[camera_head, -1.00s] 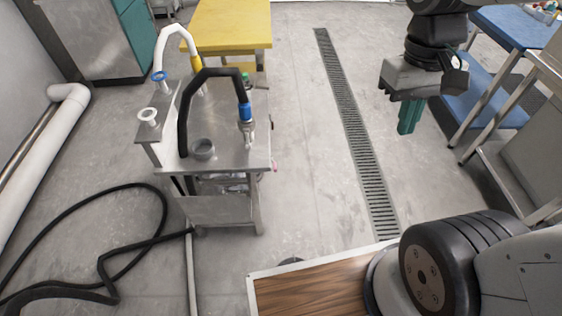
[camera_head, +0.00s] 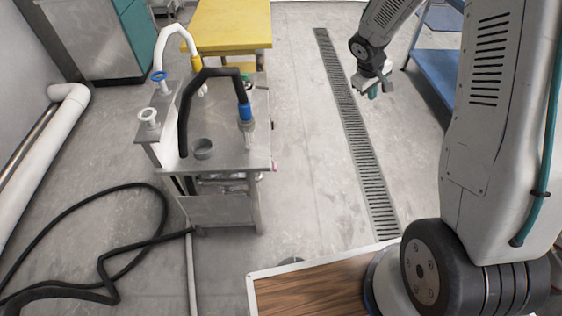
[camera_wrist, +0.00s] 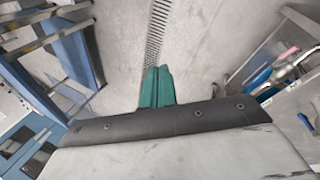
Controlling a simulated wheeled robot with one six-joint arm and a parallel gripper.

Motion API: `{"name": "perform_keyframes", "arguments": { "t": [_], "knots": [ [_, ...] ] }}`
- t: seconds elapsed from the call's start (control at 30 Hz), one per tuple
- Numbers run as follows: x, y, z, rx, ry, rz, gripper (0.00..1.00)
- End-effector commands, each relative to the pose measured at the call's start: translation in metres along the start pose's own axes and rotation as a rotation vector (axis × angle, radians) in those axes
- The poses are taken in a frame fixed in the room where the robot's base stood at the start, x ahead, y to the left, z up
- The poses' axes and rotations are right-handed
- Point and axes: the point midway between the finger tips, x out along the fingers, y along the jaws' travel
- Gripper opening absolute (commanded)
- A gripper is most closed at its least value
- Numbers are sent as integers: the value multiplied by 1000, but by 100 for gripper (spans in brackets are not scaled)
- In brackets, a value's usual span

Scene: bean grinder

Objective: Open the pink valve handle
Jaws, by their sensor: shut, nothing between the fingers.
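A small pink item (camera_head: 275,166), seemingly the valve handle, sticks out from the right side of the steel cart (camera_head: 228,155). It is too small to make out its shape or setting. My gripper (camera_head: 373,93) is in the air over the floor drain area, well to the right of the cart and apart from it. In the wrist view the green fingers (camera_wrist: 157,86) are together with nothing between them.
Floor between cart and drain (camera_head: 350,130) is clear.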

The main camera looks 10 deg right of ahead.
Motion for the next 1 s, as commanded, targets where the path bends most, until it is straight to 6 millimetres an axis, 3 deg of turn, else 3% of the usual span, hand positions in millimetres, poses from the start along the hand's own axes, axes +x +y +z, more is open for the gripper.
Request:
{"name": "perform_keyframes", "arguments": {
  "t": [0.03, 0.1, 0.37, 0.57, 0.7, 0.87, 1.0],
  "knots": [
    [22, -2, -13, -29, 28, -3, 0],
    [48, -4, -31, -69, 80, -7, 0],
    [141, -38, -92, -230, 297, -89, 0],
    [204, -92, -123, -365, 485, -239, 0],
    [236, -145, -133, -467, 625, -409, 0],
    [246, -207, -130, -596, 780, -678, 0],
    [216, -226, -129, -695, 873, -878, 0]
  ]
}}
